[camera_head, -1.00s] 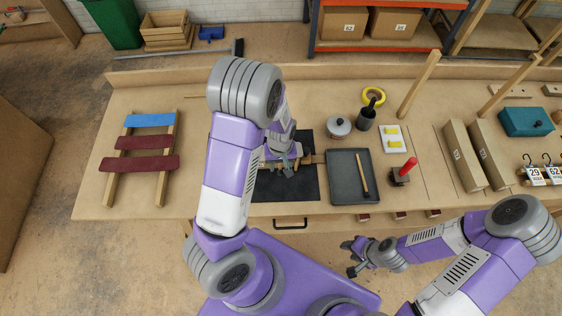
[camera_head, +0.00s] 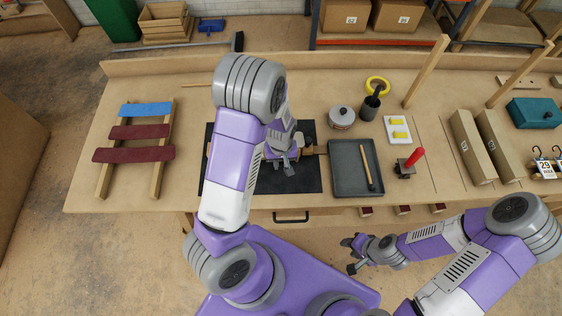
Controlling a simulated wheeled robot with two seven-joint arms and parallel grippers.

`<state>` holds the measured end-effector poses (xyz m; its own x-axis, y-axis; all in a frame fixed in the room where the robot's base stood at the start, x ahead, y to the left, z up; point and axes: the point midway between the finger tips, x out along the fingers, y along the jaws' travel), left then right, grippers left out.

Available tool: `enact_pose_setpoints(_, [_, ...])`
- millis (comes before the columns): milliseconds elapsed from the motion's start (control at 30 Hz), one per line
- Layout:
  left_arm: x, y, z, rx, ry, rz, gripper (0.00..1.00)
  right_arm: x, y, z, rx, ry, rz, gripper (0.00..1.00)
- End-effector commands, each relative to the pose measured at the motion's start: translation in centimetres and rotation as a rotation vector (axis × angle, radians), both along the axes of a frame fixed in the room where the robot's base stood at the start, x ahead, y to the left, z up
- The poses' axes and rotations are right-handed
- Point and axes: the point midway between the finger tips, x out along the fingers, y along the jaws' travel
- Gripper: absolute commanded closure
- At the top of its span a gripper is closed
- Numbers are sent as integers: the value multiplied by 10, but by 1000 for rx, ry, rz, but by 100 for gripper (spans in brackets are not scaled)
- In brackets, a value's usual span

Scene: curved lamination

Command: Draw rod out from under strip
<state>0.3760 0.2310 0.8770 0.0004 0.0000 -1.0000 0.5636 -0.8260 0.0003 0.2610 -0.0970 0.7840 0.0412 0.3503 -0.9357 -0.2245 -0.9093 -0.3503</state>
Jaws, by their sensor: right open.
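My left gripper (camera_head: 282,168) hangs over the black mat (camera_head: 300,184) on the bench. Its fingers point down at the mat; their gap is too small to judge. A short brown wooden piece (camera_head: 316,150) shows at the mat's right edge, beside the gripper. My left arm and wrist hide much of the mat's middle, and I cannot make out the rod or a strip over it there. One blue strip (camera_head: 146,109) and two dark red strips (camera_head: 139,132) lie across two wooden rails at the left. My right gripper (camera_head: 350,256) is open and empty, in front of the bench.
A dark grey tray (camera_head: 350,187) holding a wooden-handled tool (camera_head: 371,167) stands right of the mat. A lidded tin (camera_head: 342,118), black cup (camera_head: 369,110), yellow ring (camera_head: 377,85) and red-handled tool (camera_head: 414,158) stand nearby. Bench between rails and mat is clear.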

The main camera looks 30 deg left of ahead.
Motion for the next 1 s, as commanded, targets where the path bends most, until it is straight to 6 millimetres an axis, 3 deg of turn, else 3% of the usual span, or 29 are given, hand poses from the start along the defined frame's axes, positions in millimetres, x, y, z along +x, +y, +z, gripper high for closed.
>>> enact_pose_setpoints(267, [-1,-1,0,-1,1,0,96,0,0,0,0,0,0,57])
enact_pose_setpoints(700, [-25,-17,0,1,3,1,96,0,0,6,0,0,0,57])
enact_pose_setpoints(1000, [-25,-17,0,0,0,1,96,0,0,6,0,0,0,57])
